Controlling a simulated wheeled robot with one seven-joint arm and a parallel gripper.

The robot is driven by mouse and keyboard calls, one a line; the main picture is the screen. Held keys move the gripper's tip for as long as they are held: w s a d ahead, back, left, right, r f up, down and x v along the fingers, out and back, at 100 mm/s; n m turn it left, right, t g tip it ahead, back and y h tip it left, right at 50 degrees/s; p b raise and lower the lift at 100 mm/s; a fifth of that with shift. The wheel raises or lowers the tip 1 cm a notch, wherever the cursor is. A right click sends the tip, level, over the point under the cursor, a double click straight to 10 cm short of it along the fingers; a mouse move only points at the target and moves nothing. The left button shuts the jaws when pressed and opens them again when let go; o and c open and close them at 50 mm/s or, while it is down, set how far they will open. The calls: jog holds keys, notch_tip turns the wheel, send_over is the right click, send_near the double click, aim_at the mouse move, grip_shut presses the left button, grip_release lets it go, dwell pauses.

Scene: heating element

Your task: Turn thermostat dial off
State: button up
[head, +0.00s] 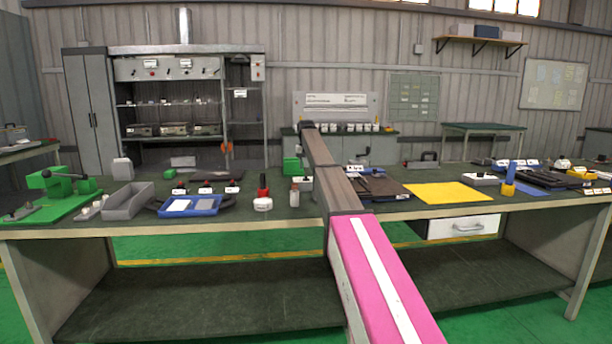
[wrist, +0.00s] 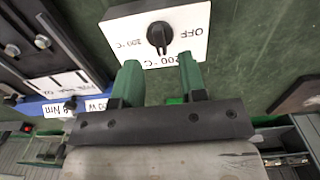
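My gripper (wrist: 159,62) has two green fingers spread apart, empty, at the plate's lower edge. The knob lies just beyond the gap between the fingertips, with no clear contact. In the head view, my arm hides the gripper.
Dark panels and a blue tray (wrist: 65,109) with white labels lie left of the gripper in the wrist view. In the head view the long workbench (head: 240,222) holds a yellow mat (head: 443,192) and a grey bin (head: 128,201).

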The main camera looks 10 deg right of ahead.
aim_at(306, 178)
notch_tip(306, 178, down, 4)
jog(key=shift+f, duration=0.25)
grip_shut()
